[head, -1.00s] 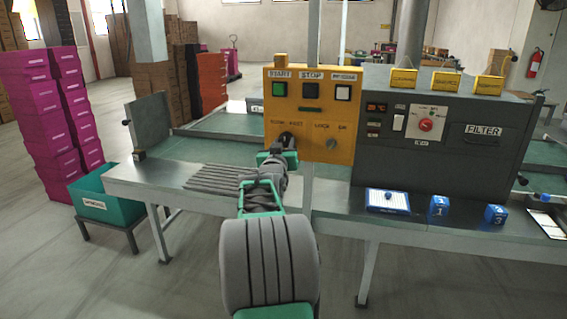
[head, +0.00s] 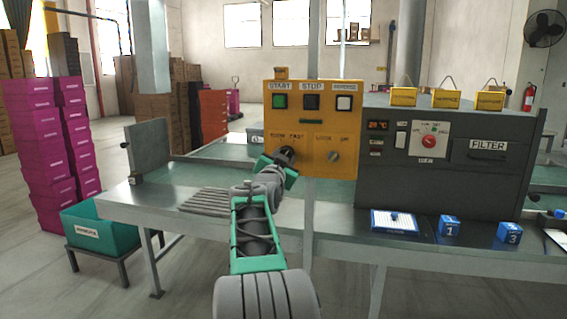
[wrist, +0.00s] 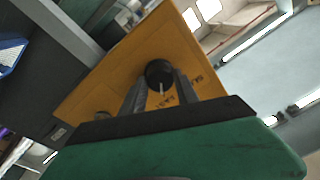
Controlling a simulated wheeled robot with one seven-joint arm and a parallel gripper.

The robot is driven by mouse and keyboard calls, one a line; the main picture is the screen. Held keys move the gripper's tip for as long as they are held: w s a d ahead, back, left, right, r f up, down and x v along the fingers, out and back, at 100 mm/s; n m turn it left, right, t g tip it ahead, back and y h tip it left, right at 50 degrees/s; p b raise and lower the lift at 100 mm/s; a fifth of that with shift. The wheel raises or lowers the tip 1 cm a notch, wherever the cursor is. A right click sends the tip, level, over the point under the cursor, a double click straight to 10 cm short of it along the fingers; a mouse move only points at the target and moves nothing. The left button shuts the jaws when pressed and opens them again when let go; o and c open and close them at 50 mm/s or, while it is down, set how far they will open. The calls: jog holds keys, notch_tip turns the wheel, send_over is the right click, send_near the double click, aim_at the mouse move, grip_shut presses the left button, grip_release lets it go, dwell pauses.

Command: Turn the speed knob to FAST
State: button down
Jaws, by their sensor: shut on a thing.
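The speed knob is a round black knob (wrist: 159,72) with a white pointer line, on the yellow control panel (head: 343,118). It also shows in the head view (head: 287,151), partly covered by my gripper, below the SLOW and FAST labels. My gripper (wrist: 160,80) is shut on the knob, one finger on each side. In the wrist view the pointer line points down the picture, toward the lower of two small upside-down labels, which seems to read FAST. In the head view my green gripper body is tilted, its right end lower.
A grey selector knob (head: 333,156) sits right of the speed knob. START (head: 279,101), STOP (head: 311,102) and a white button (head: 344,103) are above. The dark machine box (head: 450,180) with a red dial (head: 429,141) stands to the right. The metal bench (head: 160,208) runs below.

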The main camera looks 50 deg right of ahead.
jog(key=shift+s+r, duration=0.1)
jog(key=shift+r, duration=0.25)
jog(key=c, duration=1.3)
grip_release()
jog(key=shift+d, duration=0.1)
jog(key=o, duration=0.4)
jog(key=shift+f, duration=0.25)
jog(key=v, duration=0.7)
jog(key=shift+a, duration=0.45)
jog(key=shift+s, duration=0.1)
